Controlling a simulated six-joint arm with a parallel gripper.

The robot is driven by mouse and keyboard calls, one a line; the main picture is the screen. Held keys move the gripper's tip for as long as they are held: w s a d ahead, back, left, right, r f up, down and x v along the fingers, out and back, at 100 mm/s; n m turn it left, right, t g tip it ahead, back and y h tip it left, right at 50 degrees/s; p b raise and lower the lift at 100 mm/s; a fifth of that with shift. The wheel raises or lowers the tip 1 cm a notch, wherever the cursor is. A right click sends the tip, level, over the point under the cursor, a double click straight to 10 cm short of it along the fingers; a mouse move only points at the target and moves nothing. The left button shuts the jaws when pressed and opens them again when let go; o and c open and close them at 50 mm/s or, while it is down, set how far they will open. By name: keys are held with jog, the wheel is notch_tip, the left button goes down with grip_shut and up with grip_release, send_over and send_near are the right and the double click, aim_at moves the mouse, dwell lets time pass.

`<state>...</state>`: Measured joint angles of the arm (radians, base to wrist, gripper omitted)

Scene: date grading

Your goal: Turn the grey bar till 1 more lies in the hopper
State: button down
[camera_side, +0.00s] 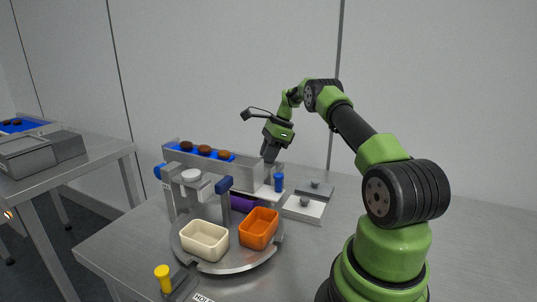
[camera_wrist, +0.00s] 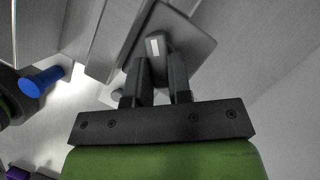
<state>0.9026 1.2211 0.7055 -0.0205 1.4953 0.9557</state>
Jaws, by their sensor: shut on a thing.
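My gripper (camera_side: 270,153) is at the right end of the grey trough, pointing down. In the wrist view its two dark fingers (camera_wrist: 158,72) are closed around a small grey bar (camera_wrist: 155,45) with a white mark. The bar stands on a square grey plate (camera_wrist: 190,35). In the side view the bar is hidden behind my gripper and the trough. The grey trough (camera_side: 240,173) holds a blue belt with several brown dates (camera_side: 204,149). I cannot tell which part is the hopper, or see what lies inside one.
A turntable (camera_side: 215,262) carries a cream bin (camera_side: 204,240), an orange bin (camera_side: 258,228) and a purple bin (camera_side: 243,203). A blue peg (camera_side: 279,182) and grey knobbed plates (camera_side: 316,190) stand close to my gripper. A yellow knob (camera_side: 162,272) is at the front. The table's right side is clear.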

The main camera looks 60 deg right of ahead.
jog(key=shift+n, duration=0.4)
jog(key=c, duration=1.3)
grip_release()
